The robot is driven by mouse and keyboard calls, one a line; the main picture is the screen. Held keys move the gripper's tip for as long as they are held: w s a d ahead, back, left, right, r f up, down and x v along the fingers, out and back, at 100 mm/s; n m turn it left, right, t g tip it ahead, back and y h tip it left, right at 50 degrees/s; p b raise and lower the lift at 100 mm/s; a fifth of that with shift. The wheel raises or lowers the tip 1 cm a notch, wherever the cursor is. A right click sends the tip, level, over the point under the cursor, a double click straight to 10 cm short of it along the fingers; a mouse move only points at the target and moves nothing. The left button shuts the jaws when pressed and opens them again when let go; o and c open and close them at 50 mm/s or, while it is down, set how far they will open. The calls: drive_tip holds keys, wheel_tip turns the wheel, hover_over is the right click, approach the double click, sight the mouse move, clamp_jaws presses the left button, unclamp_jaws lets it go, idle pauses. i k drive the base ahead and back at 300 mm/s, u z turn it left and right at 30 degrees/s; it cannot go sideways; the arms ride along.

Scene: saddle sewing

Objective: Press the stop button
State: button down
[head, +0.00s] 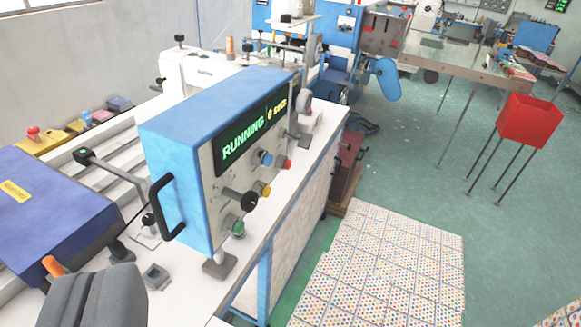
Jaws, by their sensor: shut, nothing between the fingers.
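The control box (175,140) is blue with a pale front panel and stands on the white machine table, left of the picture's middle. Its dark display (245,137) reads "RUNNING" in green, with a smaller yellow text beside it. A red button (287,163), the likely stop button, sits at the panel's right below the display. A blue button (265,158) is just left of it, and a yellow one (263,190) lower. A green button (237,227) is near the bottom. My gripper (98,292), dark grey, shows at the lower left, shut and empty, apart from the panel.
A black knob (244,201) sticks out from the panel and a black handle (166,207) from the box's side. A dark blue machine cover (45,215) lies left. Stacked patterned sheets (385,265) stand right of the table. A red bin (529,122) stands on open green floor.

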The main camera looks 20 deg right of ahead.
sight(288, 163)
drive_tip(key=k, duration=0.5)
drive_tip(key=z, duration=1.05)
drive_tip(key=i, duration=1.35)
drive_tip(key=u, duration=1.75)
